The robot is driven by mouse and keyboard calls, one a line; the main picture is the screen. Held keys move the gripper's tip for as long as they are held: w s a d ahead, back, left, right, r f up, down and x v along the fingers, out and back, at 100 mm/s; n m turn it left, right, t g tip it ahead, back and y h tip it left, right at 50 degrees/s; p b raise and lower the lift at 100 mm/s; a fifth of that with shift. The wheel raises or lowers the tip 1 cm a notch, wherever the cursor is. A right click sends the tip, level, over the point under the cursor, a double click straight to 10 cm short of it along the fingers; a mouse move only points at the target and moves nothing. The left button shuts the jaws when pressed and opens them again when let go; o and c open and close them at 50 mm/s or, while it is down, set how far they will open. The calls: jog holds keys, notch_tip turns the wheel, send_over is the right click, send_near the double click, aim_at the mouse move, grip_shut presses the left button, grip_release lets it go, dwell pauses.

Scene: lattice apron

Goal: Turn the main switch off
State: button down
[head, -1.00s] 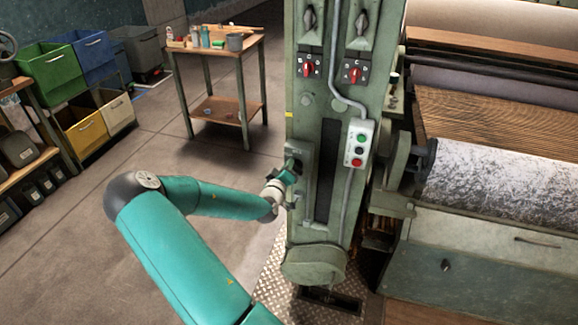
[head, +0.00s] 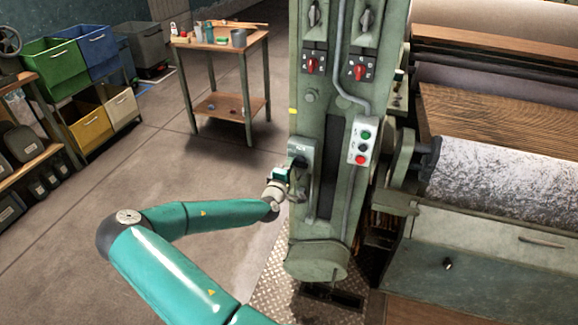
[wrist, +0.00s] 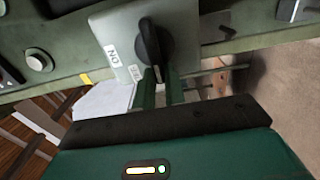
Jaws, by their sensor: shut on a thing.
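The main switch is a black rotary handle (wrist: 152,44) on a pale grey plate (wrist: 118,22) in the wrist view. A white label reading ON is left of the handle. A second label, too small to read, sits nearer the handle's tip. The tip, with a white mark, points toward my gripper (wrist: 160,90). My green fingers are shut on this tip. In the head view the switch box (head: 301,150) is on the left side of the green machine column, and my gripper (head: 286,173) is up against it. The fingers hide part of the handle there.
The column (head: 320,110) carries two red selector switches (head: 313,66) above and a push-button box (head: 362,147) to the right. A textured roller (head: 500,180) lies right of it. A wooden table (head: 222,45) and bins (head: 55,65) stand behind left. The floor between is clear.

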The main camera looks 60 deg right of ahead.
jog(key=shift+s+d, duration=0.1)
jog(key=shift+s, duration=0.1)
jog(key=c, duration=1.5)
grip_release()
jog(key=shift+o, duration=0.2)
jog(key=shift+w, duration=0.1)
jog(key=s+a, duration=0.2)
jog(key=a, duration=1.1)
jog(key=shift+a, duration=0.3)
jog(key=shift+s, duration=0.1)
